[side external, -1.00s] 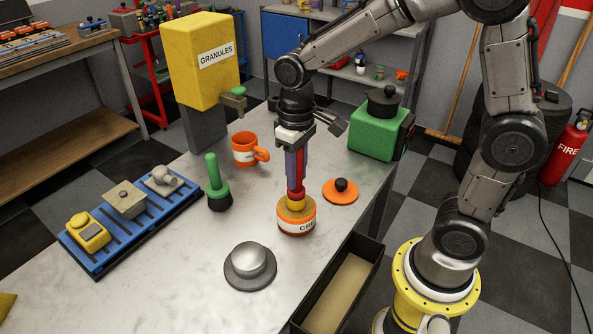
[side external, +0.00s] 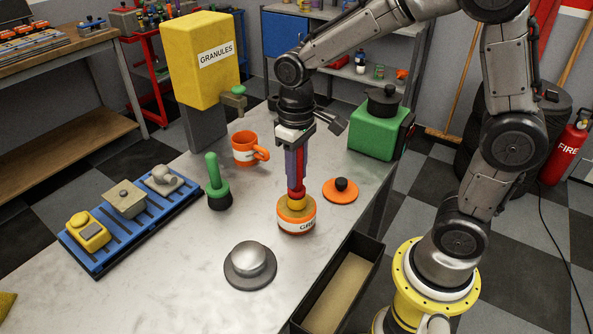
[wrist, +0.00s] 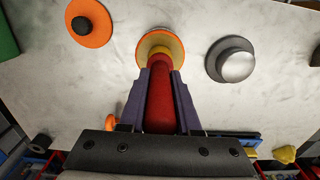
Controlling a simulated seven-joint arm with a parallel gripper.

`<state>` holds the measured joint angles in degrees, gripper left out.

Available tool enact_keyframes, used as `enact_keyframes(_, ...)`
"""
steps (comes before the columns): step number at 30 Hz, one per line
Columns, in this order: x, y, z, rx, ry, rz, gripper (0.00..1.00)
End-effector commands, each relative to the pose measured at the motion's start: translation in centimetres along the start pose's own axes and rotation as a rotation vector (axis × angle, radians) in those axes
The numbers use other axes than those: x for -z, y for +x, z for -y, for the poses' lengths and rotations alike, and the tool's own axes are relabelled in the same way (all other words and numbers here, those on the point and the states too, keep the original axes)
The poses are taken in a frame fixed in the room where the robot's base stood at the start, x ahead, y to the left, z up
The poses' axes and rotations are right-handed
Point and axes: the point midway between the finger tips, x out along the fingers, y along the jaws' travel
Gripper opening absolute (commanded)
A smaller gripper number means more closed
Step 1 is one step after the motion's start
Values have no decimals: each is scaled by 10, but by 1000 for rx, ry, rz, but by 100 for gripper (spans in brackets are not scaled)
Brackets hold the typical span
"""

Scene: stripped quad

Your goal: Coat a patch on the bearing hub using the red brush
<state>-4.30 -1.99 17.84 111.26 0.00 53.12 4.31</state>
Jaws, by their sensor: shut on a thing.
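My gripper (side external: 297,165) points down over the table and is shut on the red brush (side external: 297,190). In the wrist view the brush's red handle (wrist: 160,95) lies between the two purple fingers. The brush's lower end is at the mouth of the orange-and-white grease pot (side external: 297,219), and its tip is hidden in or behind the pot's rim. The bearing hub (side external: 250,262), a grey dome on a dark flange, sits on the table to the front left of the pot. It also shows at the right in the wrist view (wrist: 232,60). The hub's surface looks plain grey.
A green-handled brush (side external: 215,180) stands upright left of the pot. An orange lid (side external: 340,190) lies to its right. An orange mug (side external: 247,148), a yellow granules dispenser (side external: 200,65) and a green box (side external: 378,130) stand behind. A blue rack (side external: 130,225) is at left, a black open tray (side external: 340,285) at front.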

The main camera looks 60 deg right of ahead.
Motion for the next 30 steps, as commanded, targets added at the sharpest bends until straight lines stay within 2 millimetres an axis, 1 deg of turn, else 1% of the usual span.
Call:
enact_keyframes(6,1,-18,0,1,0,-7,0)
enact_keyframes(24,1,-62,0,1,0,-7,0)
enact_keyframes(30,0,-69,0,0,0,-6,0)
